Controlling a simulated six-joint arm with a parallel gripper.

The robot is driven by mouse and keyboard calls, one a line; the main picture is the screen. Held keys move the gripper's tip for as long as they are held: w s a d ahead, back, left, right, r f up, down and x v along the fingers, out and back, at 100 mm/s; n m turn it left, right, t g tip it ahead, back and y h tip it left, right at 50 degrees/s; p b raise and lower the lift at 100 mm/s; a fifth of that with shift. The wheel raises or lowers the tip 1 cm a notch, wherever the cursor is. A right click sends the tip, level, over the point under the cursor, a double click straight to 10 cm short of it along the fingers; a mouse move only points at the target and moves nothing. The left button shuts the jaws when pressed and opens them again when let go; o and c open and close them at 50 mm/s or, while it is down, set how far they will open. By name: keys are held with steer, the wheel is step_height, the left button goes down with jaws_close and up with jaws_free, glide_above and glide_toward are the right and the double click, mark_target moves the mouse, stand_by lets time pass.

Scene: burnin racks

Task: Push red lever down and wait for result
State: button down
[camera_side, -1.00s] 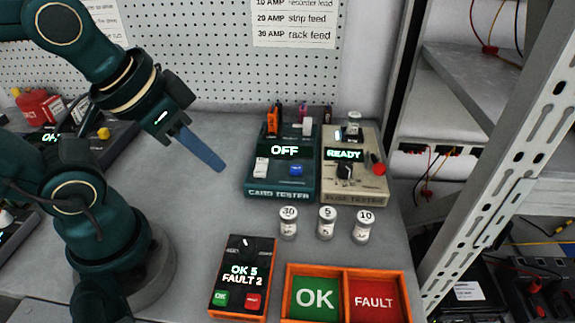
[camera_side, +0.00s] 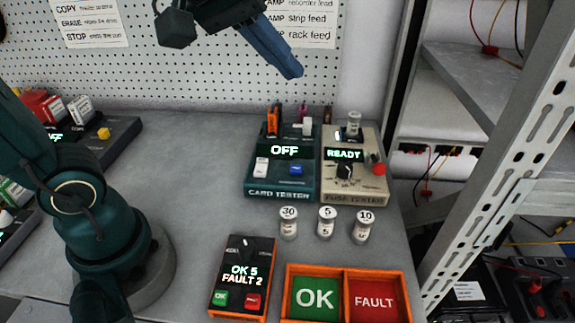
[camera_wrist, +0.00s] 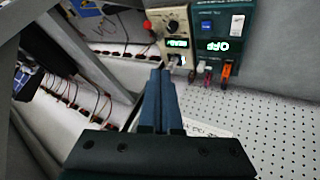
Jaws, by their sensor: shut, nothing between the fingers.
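The beige fuse tester (camera_side: 354,192) stands at the back right of the bench, and its display reads READY. Its red lever (camera_side: 379,169) has a round red knob on the right side. The knob also shows in the wrist view (camera_wrist: 147,24). A fuse (camera_side: 353,122) stands upright at the top of the tester. My gripper (camera_side: 293,71) is shut and empty, up in front of the pegboard, above and left of the tester and apart from it. In the wrist view, my blue fingers (camera_wrist: 161,75) point toward the tester.
A teal card tester (camera_side: 283,186) reading OFF adjoins on the left. Three labelled fuses, 30 (camera_side: 288,224), 5 (camera_side: 326,223) and 10 (camera_side: 362,228), stand in front. A counter box (camera_side: 241,268) reads OK 5, FAULT 2. An orange OK/FAULT tray (camera_side: 345,270) and right-hand metal rack (camera_side: 505,160) are near.

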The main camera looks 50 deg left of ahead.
steer(key=w+d+r+n, duration=0.1)
steer(key=w+r+n, duration=0.1)
steer(key=w, duration=0.5)
steer(key=n+g+h, duration=0.1)
steer(key=n+h, duration=0.1)
glide_above(376, 162)
steer(key=w+a, duration=0.2)
step_height(376, 162, down, 10)
steer(key=shift+s+a, duration=0.1)
steer(key=shift+f, duration=0.1)
steer(key=shift+y, duration=0.3)
steer(key=shift+s+d+f, duration=0.35)
steer(key=shift+s+f, duration=0.05)
steer(key=shift+f, duration=0.95)
steer(key=shift+s+d+f, duration=0.35)
steer(key=shift+s+f, duration=0.05)
steer(key=shift+f, duration=0.95)
steer(key=shift+s+d+f, duration=0.35)
steer(key=shift+s+f, duration=0.05)
steer(key=shift+f, duration=0.95)
steer(key=shift+f, duration=0.15)
steer(key=shift+s+d+f, duration=0.1)
steer(key=shift+d+f, duration=0.05)
steer(key=shift+f, duration=0.1)
